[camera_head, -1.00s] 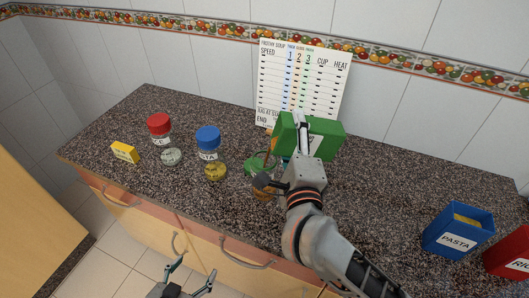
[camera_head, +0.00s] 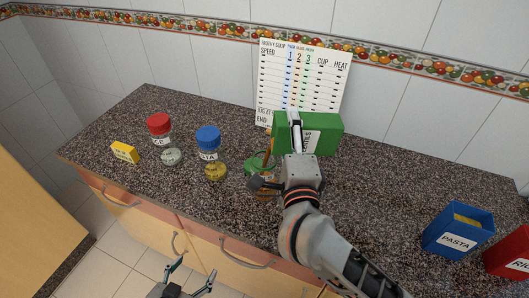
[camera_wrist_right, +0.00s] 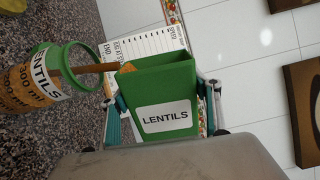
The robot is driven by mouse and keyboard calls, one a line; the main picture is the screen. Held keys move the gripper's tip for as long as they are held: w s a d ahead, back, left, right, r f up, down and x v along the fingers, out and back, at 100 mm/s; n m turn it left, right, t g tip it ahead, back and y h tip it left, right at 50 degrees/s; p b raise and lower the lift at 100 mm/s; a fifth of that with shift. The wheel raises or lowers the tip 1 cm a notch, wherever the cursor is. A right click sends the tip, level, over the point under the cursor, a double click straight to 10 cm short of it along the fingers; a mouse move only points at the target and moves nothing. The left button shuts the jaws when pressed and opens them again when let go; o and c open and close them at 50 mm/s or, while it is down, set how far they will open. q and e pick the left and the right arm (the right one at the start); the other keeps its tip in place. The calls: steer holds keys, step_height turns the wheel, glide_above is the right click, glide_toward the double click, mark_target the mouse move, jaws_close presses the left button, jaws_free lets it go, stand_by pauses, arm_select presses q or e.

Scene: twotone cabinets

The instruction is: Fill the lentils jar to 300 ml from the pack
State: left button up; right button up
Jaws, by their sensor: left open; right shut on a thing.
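My right gripper (camera_head: 295,121) is shut on the green lentils pack (camera_head: 325,134), which is tipped on its side above the counter. In the right wrist view the pack (camera_wrist_right: 165,88) is between the fingers, and a brown stream (camera_wrist_right: 98,68) runs from its mouth into the green-rimmed lentils jar (camera_wrist_right: 24,92). The jar's lower part looks brown with lentils; its label reads LENTILS and 300 ml, but the exact level is unclear. My left gripper (camera_head: 192,275) is open and empty, low in front of the counter.
A red-lidded jar (camera_head: 170,157), a blue-lidded pasta jar (camera_head: 214,171) and a yellow block (camera_head: 125,152) stand to the left. A chart (camera_head: 303,75) leans on the wall behind. A blue pasta pack (camera_head: 458,231) and a red pack (camera_head: 510,250) stand at the right.

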steer(key=shift+a+r+n, duration=0.15)
steer(key=shift+r+n, duration=0.05)
steer(key=shift+n, duration=0.3)
stand_by(1.2)
steer(key=shift+d+f+m+b, duration=0.2)
steer(key=shift+f+m+b, duration=0.15)
steer(key=shift+m+b, duration=0.3)
steer(key=shift+d+f+m, duration=0.1)
steer(key=shift+d+m, duration=0.05)
steer(key=shift+m, duration=0.2)
steer(key=shift+d+m+b, duration=0.1)
steer(key=shift+m+b, duration=0.2)
steer(key=shift+b, duration=0.05)
